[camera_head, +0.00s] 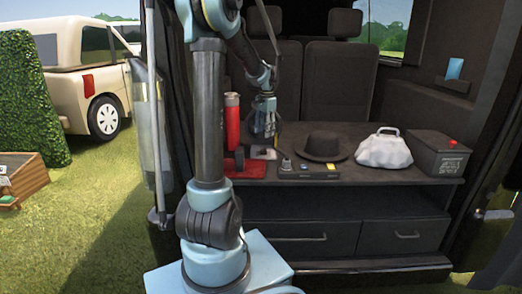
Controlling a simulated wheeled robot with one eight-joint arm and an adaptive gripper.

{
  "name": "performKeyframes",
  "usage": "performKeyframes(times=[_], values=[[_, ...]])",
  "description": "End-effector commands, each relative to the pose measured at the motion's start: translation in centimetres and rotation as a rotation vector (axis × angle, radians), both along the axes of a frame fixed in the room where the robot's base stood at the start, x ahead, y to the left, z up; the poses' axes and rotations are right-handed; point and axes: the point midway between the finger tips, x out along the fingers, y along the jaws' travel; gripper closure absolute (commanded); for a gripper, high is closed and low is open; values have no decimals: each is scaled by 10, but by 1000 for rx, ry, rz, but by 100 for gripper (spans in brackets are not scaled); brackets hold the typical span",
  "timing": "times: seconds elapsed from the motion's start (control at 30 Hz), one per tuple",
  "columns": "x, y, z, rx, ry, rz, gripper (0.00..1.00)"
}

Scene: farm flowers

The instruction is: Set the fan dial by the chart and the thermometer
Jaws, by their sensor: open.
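No fan dial, chart or thermometer can be made out for certain at this size. My gripper (265,130) is open and points down above the left part of a dark shelf in the back of a vehicle, apart from the things below it. Near it, a low dark panel (316,175) with a small yellow patch and a blue patch lies at the shelf's front edge. A small grey knob-like piece (286,165) shows at its left end; I cannot tell if it is a dial. A light blue card (455,69) stands on the right inner wall; any marks are unreadable.
A red cylinder (232,120) stands behind a red base (250,170) at the shelf's left. A black hat (322,146), a white bag (384,150) and a dark box with a red knob (437,154) fill the right. Drawers (300,238) sit below.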

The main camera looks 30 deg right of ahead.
Motion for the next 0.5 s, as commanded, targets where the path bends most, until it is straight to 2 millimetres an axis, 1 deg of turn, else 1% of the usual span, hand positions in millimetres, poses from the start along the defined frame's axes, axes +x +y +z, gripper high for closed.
performKeyframes(times=[0.03, 0.3, 0.5], values=[[1, 0, -10, 0, 0, 0, 53], [3, 0, -55, 0, 0, 0, 53], [5, 1, -82, 0, 0, 1, 53]])
